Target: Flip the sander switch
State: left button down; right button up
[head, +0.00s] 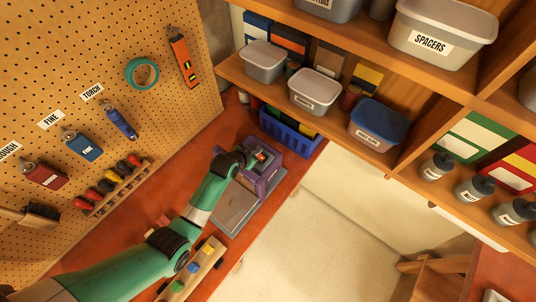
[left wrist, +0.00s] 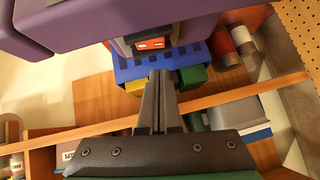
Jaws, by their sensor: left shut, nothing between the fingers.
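The purple sander (head: 265,182) stands at the far end of the red-brown bench, with a grey plate (head: 235,208) in front of it. Its red-orange switch (head: 261,156) sits in a dark surround and also shows near the top of the left wrist view (left wrist: 151,43). My left gripper (head: 247,155) is beside the switch in the head view. In the left wrist view its two fingers (left wrist: 161,75) are together and empty, with their tips just below the switch in the picture; I cannot tell whether they touch it. My right gripper is not in view.
A blue crate (head: 287,130) stands behind the sander. Shelves with lidded tubs (head: 314,93) are at the upper right. A wooden rack (head: 178,288) with coloured pieces lies near my left arm.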

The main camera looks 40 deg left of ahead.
aim_at(261, 156)
pick_arm(q)
jog(key=f, duration=0.2)
jog(key=f+b, duration=0.1)
jog(key=shift+s+a, duration=0.25)
jog(key=shift+s, duration=0.15)
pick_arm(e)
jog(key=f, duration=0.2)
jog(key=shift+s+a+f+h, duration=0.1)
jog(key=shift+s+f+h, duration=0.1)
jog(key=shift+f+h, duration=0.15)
pick_arm(q)
jog(key=shift+f+b, duration=0.45)
jog(key=shift+b, duration=0.1)
jog(key=shift+s+a+r, duration=0.1)
jog(key=shift+a, duration=0.15)
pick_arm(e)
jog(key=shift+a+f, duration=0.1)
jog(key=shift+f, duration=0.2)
pick_arm(q)
jog(key=shift+d, duration=0.15)
jog(key=shift+d+p, duration=0.35)
jog(key=shift+d, duration=0.4)
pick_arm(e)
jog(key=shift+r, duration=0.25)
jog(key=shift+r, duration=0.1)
